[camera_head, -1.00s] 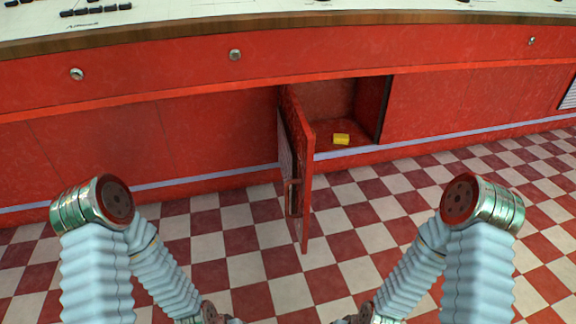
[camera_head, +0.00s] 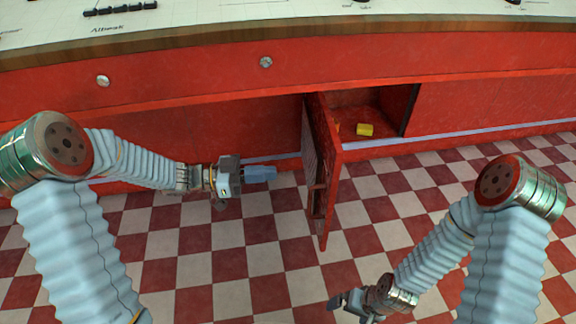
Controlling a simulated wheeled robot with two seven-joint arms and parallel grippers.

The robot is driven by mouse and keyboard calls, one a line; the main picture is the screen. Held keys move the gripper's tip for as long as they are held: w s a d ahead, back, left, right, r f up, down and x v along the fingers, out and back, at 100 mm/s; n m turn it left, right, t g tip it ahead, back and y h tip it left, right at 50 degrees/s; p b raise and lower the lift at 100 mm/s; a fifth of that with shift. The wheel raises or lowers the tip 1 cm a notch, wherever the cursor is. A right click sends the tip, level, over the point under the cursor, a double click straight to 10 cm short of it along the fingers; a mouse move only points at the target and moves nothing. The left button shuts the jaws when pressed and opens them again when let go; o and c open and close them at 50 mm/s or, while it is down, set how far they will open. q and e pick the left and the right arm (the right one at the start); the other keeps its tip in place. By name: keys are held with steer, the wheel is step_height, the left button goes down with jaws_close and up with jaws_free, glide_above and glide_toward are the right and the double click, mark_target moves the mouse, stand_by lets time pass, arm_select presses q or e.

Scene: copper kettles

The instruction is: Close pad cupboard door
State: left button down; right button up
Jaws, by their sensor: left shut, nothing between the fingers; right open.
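The red cupboard door (camera_head: 328,190) stands open in the head view, swung out from its left side over the checkered floor. Its handle is on the face turned to the left. The open cupboard (camera_head: 386,103) behind it holds a small yellow thing (camera_head: 364,129). My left gripper (camera_head: 262,174) is shut and empty, to the left of the door and pointing right towards its outer face, with a gap between them. My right gripper (camera_head: 340,302) is low in the view, right of and nearer than the door, open and apart from it.
A long red counter front (camera_head: 190,75) with round knobs runs across the view under a pale worktop (camera_head: 220,25). The red and white checkered floor (camera_head: 420,185) is clear around the door.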

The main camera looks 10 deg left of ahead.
mark_target(332, 170)
arm_select(q)
steer(key=b+x, duration=0.1)
steer(key=x, duration=1.1)
steer(key=shift+w+d+b, duration=0.1)
steer(key=shift+d+b, duration=0.2)
steer(key=shift+d, duration=0.1)
